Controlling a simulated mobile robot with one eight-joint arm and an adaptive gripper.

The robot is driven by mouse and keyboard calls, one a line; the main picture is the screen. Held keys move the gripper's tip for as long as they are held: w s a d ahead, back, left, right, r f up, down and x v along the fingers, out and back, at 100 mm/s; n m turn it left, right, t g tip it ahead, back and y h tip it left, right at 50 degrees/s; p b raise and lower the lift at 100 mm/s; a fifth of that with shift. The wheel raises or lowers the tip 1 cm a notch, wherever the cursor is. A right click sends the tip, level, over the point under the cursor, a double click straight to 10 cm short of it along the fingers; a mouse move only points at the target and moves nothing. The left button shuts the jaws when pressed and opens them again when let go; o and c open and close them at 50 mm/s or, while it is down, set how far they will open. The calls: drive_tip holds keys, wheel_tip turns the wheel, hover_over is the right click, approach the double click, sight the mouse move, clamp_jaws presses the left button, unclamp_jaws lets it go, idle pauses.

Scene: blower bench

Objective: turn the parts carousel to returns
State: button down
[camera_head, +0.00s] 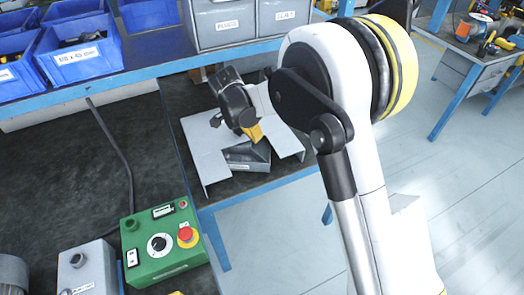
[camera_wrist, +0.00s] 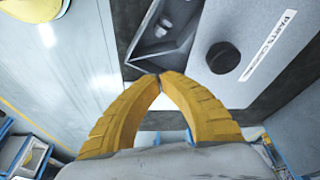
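The parts carousel shows as a grey panel (camera_wrist: 262,32) with a white label reading "PARTS" and a smaller word, and a round black knob (camera_wrist: 223,57). In the head view its grey cover (camera_head: 204,150) stands on the bench, partly hidden by my gripper. Beside the panel, an open dark-walled compartment (camera_wrist: 165,32) holds small grey pieces; it also shows in the head view (camera_head: 247,157). My gripper (camera_wrist: 160,80) has its yellow fingertips together with nothing visible between them. It (camera_head: 256,134) hangs above the cover, near the compartment and apart from the knob. No "returns" mark is readable.
A green control box (camera_head: 160,245) with a dial and a red button stands at the bench's lower middle, beside a grey box (camera_head: 88,268). Blue bins (camera_head: 75,55) and grey drawers (camera_head: 236,22) line the shelf behind. Open floor (camera_head: 280,235) lies right of the bench.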

sight(245, 160)
drive_tip(key=b+x, duration=0.1)
drive_tip(key=x, duration=0.2)
drive_tip(key=b+x, duration=0.1)
drive_tip(key=x, duration=0.2)
drive_tip(key=b+x, duration=0.1)
drive_tip(key=x, duration=0.3)
drive_tip(key=shift+s+d+f+b, duration=0.15)
drive_tip(key=shift+s+d+b, duration=0.1)
drive_tip(key=shift+b, duration=0.1)
drive_tip(key=shift+s+a+m, duration=0.3)
drive_tip(key=shift+s+a, duration=0.05)
drive_tip(key=shift+s+a+m, duration=0.3)
drive_tip(key=shift+a+m, duration=0.05)
drive_tip(key=shift+m, duration=0.05)
drive_tip(key=shift+s+a+m+g+h, duration=0.15)
drive_tip(key=shift+s+a+m+g, duration=0.2)
drive_tip(key=shift+a+m, duration=0.3)
drive_tip(key=shift+s+a+m+g+h, duration=0.2)
drive_tip(key=shift+s+a+m, duration=0.3)
drive_tip(key=shift+m, duration=0.35)
drive_tip(key=shift+s+a, duration=0.25)
drive_tip(key=shift+a, duration=0.45)
drive_tip(key=shift+s+a, duration=0.25)
drive_tip(key=shift+a, duration=0.5)
drive_tip(key=shift+s+a, duration=0.1)
drive_tip(key=shift+a, duration=1.45)
